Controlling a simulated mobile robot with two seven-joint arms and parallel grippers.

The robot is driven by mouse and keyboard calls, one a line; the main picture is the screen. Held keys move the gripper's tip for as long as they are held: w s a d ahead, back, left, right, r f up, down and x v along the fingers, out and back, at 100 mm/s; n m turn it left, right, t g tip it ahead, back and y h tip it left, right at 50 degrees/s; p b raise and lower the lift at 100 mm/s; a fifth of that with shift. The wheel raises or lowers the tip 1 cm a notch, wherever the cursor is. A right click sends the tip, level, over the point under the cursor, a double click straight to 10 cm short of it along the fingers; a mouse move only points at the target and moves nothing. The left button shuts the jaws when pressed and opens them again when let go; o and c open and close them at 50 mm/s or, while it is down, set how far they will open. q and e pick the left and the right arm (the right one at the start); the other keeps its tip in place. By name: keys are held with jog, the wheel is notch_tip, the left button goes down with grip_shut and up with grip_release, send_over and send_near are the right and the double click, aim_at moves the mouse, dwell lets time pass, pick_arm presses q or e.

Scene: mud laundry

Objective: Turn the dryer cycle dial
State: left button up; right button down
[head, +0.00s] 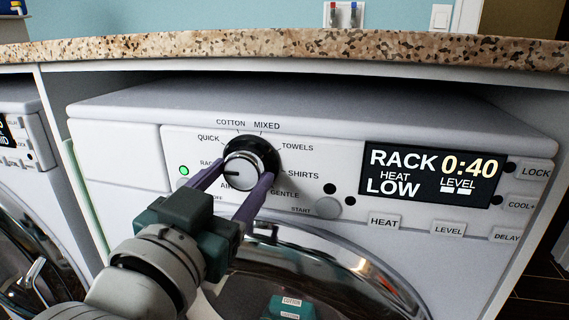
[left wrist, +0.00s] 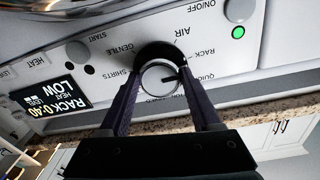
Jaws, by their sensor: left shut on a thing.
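The dryer cycle dial (head: 241,170) is a silver knob with a black ring, on the left part of the white dryer's (head: 110,151) front panel. My left gripper (head: 233,183) is shut on the dial, one purple finger on each side of it. The dial's mark points left, towards the label RACK, which a finger partly covers. The display (head: 431,175) reads RACK, 0:40, HEAT LOW. The left wrist view shows the dial (left wrist: 160,77) between the fingertips (left wrist: 160,82), upside down. My right gripper is not in view.
A granite counter (head: 300,50) runs close above the dryer. A round START button (head: 328,207) and the HEAT, LEVEL and DELAY buttons lie right of the dial. The round door (head: 320,265) bulges below. Another machine (head: 22,190) stands at left. A green light (head: 184,170) is lit.

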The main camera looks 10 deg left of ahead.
pick_arm(q)
jog(key=n+p, duration=0.1)
jog(key=n, duration=0.3)
jog(key=shift+d+n+p, duration=0.1)
jog(key=shift+n+p, duration=0.2)
jog(key=shift+n, duration=0.1)
jog(key=shift+n+y+p, duration=0.3)
jog(key=shift+n+p, duration=0.2)
jog(key=shift+n, duration=2.1)
jog(key=o, duration=1.4)
jog(key=s, duration=0.6)
jog(key=s+p, duration=0.1)
jog(key=s, duration=0.3)
jog(key=shift+f, duration=0.25)
jog(key=shift+r, duration=0.1)
